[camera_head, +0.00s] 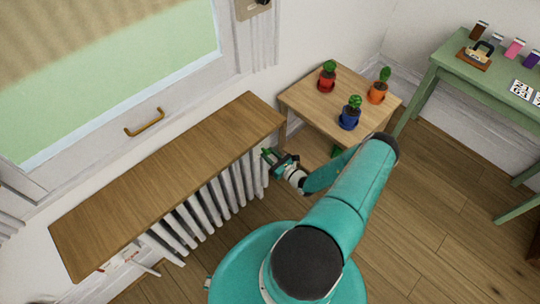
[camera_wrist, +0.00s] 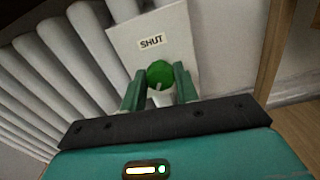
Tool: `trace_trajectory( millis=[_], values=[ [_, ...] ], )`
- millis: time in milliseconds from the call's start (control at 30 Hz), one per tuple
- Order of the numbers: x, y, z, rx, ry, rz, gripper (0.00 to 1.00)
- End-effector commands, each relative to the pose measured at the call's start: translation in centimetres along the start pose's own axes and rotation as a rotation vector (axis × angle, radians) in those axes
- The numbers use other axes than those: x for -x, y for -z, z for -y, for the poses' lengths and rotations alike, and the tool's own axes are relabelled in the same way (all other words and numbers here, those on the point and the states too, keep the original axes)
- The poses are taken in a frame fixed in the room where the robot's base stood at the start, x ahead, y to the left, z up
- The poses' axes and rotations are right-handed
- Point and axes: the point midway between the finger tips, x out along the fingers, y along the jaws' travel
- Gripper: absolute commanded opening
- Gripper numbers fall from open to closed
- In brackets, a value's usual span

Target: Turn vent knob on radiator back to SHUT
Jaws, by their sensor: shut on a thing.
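The green vent knob (camera_wrist: 160,73) is at the right end of the white radiator (camera_head: 208,208). A white plate (camera_wrist: 178,40) with a label reading SHUT (camera_wrist: 151,41) is behind and above the knob in the wrist view. A pale mark shows on the knob's lower part. My gripper (camera_wrist: 158,85) has its two green fingers on either side of the knob and is shut on it. In the head view my gripper (camera_head: 272,158) reaches the radiator's right end, and the knob is hard to make out there.
A wooden shelf (camera_head: 165,185) lies over the radiator. A small wooden table (camera_head: 315,112) with three potted cacti stands just behind my gripper. A green table (camera_head: 450,62) stands at the right.

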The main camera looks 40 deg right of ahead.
Motion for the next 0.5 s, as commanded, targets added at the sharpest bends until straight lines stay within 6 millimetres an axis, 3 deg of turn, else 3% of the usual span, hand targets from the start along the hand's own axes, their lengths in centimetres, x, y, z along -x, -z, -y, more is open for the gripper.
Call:
trace_trajectory(
  millis=[500],
  values=[
    [-0.01, 0.01, 0.09, -0.352, 0.001, 0.000, 0.08]
  ],
)
